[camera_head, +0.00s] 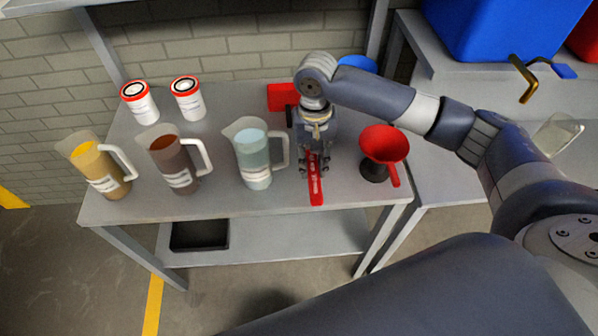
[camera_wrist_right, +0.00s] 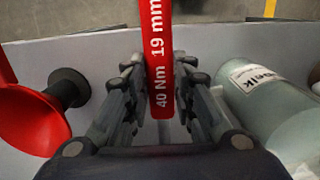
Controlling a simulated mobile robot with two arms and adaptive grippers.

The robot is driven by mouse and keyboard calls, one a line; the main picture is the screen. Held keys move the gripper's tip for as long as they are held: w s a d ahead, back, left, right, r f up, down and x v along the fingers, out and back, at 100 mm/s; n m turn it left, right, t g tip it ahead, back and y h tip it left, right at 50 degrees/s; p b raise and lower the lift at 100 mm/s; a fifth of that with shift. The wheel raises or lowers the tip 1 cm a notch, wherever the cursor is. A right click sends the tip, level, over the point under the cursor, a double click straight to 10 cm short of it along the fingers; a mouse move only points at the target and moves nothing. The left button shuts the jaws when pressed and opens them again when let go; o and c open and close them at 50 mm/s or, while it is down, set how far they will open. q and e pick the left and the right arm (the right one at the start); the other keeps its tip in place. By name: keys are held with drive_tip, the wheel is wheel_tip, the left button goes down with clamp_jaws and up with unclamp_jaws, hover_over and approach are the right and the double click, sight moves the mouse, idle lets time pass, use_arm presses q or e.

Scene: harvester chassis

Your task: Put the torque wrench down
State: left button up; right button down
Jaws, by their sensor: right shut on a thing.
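The red torque wrench (camera_head: 316,188) is in my right gripper (camera_head: 314,168), over the grey table between the clear-blue jug and the red funnel. In the right wrist view the wrench (camera_wrist_right: 158,60) lies between the two fingers of the right gripper (camera_wrist_right: 160,95), and its label reads "40 Nm 19 mm". The right gripper is shut on it. I cannot tell whether the wrench touches the table top (camera_head: 225,205). The gripper and wrist hide part of it. My left gripper is not in view.
A jug with bluish liquid (camera_head: 255,160) stands close left of the wrench, and a red funnel (camera_head: 384,146) on a dark base close right. Two more jugs (camera_head: 175,160) (camera_head: 98,168) and two white tubs (camera_head: 140,104) (camera_head: 188,98) stand further left. A red object (camera_head: 282,96) lies behind.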

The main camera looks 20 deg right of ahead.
wheel_tip(320, 180, down, 4)
drive_tip(key=shift+w+r, duration=0.15)
drive_tip(key=shift+r, duration=0.1)
wheel_tip(320, 180, down, 4)
drive_tip(key=shift+r+p, duration=0.15)
drive_tip(key=shift+p, duration=0.35)
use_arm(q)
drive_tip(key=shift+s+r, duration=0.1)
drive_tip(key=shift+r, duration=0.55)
use_arm(e)
drive_tip(key=c, duration=1.3)
unclamp_jaws()
drive_tip(key=shift+c, duration=0.2)
